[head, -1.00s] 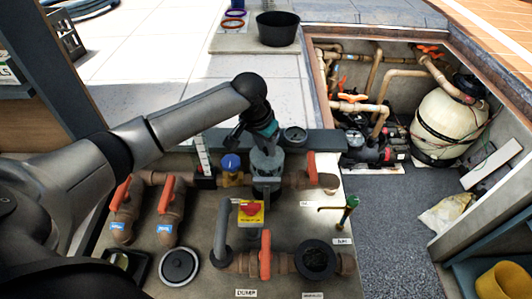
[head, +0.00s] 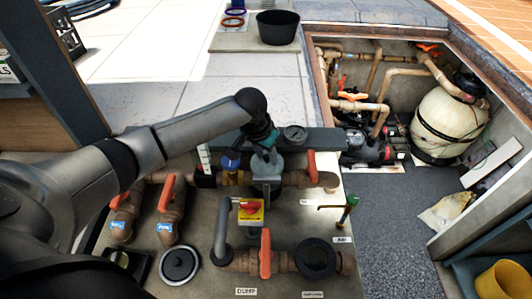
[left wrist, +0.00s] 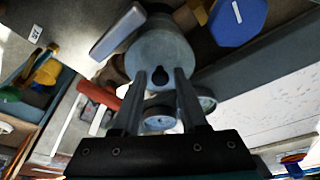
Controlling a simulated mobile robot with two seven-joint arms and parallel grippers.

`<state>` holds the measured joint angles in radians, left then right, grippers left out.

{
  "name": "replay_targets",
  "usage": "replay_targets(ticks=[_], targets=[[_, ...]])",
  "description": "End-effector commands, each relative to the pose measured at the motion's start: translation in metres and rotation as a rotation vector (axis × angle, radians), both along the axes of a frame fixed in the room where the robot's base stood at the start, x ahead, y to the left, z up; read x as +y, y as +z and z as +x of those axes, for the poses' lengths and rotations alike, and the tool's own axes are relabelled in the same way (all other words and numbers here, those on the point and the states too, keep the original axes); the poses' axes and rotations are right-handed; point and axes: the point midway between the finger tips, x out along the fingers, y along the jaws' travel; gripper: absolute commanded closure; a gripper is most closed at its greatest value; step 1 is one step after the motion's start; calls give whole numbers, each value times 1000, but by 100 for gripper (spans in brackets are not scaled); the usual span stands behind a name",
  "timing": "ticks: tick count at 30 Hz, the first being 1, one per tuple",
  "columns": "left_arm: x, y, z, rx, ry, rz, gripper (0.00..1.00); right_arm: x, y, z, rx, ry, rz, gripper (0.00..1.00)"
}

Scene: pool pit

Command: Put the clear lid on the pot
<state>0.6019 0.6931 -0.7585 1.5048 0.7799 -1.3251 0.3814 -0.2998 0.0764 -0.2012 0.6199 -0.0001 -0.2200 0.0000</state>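A round lid-like disc (head: 179,264) with a black rim, pale face and central knob lies flat at the front left of the panel; I take it for the clear lid. The round pot (head: 301,258), a dark ring with a greyish inside, sits in the brown pipe at the front right. My left gripper (head: 264,141) is above the grey valve body (head: 267,168), away from both. In the left wrist view its fingers (left wrist: 161,78) are apart, with the valve body's dark knob showing between them. I cannot tell if they touch it. My right gripper is out of view.
Orange-handled valves (head: 265,254) and a red-and-yellow switch (head: 250,209) stand between disc and pot. A gauge (head: 294,134) is beside my gripper. A brass tap (head: 348,205) stands at right. A black bucket (head: 278,27) is far back.

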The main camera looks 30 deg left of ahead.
Motion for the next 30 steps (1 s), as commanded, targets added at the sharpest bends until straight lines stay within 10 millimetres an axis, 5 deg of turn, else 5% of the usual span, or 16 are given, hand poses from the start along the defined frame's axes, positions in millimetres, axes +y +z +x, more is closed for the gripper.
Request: replay_targets(ticks=[14,30], targets=[[0,9,1,-3,-1,1,44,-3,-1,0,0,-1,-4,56],[4,106,-25,-3,0,0,44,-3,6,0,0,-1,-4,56]])
